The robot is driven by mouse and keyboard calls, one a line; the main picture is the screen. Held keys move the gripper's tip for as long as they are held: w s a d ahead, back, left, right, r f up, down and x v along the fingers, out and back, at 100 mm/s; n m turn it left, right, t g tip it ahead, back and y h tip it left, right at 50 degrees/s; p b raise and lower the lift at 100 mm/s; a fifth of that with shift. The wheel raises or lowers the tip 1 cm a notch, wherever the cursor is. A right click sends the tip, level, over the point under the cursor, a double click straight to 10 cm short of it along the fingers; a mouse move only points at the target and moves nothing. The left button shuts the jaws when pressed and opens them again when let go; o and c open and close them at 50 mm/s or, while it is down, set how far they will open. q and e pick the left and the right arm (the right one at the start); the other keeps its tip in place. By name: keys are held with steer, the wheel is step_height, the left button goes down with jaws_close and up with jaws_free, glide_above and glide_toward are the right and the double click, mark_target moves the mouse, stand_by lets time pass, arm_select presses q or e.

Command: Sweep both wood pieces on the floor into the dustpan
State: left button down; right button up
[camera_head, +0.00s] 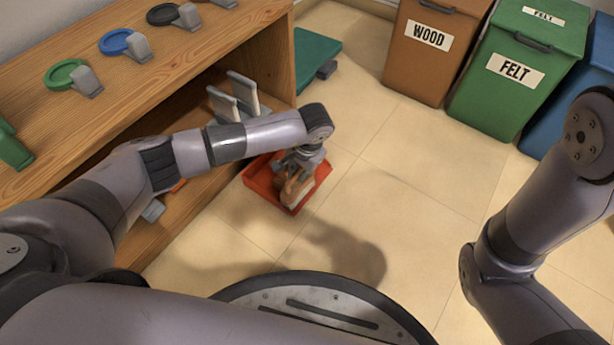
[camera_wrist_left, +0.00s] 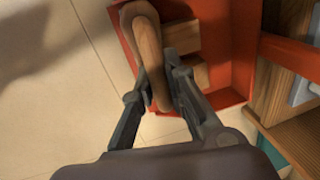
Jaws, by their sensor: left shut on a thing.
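The red dustpan (camera_head: 258,187) lies on the floor beside the shelf. It also shows in the wrist view (camera_wrist_left: 235,50). My left gripper (camera_head: 297,166) is over the dustpan, shut on the wooden handle of what looks like a hand brush (camera_head: 297,192). The handle (camera_wrist_left: 146,45) runs between the fingers (camera_wrist_left: 153,88) in the wrist view. Two light wood pieces (camera_wrist_left: 184,37) (camera_wrist_left: 196,74) appear to lie inside the dustpan, right of the handle and partly hidden by the handle and a finger. My right arm shows at the right, but its gripper is out of view.
A wooden shelf unit (camera_head: 180,75) stands close on the left, with coloured rings on top. A brown WOOD bin (camera_head: 425,65), a green FELT bin (camera_head: 510,85) and a blue bin (camera_head: 550,130) stand at the back right. The tiled floor (camera_head: 400,180) between is clear.

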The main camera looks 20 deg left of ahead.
arm_select(q)
steer(key=shift+w+a, duration=0.35)
steer(key=shift+a, duration=0.45)
steer(key=p+v, duration=0.2)
steer(key=v, duration=0.1)
steer(key=p+v, duration=0.2)
steer(key=shift+s+d+r, duration=0.2)
steer(key=shift+d, duration=0.1)
steer(key=shift+d+r+p, duration=0.1)
steer(key=shift+r+p, duration=0.25)
steer(key=shift+s+d+r, duration=0.1)
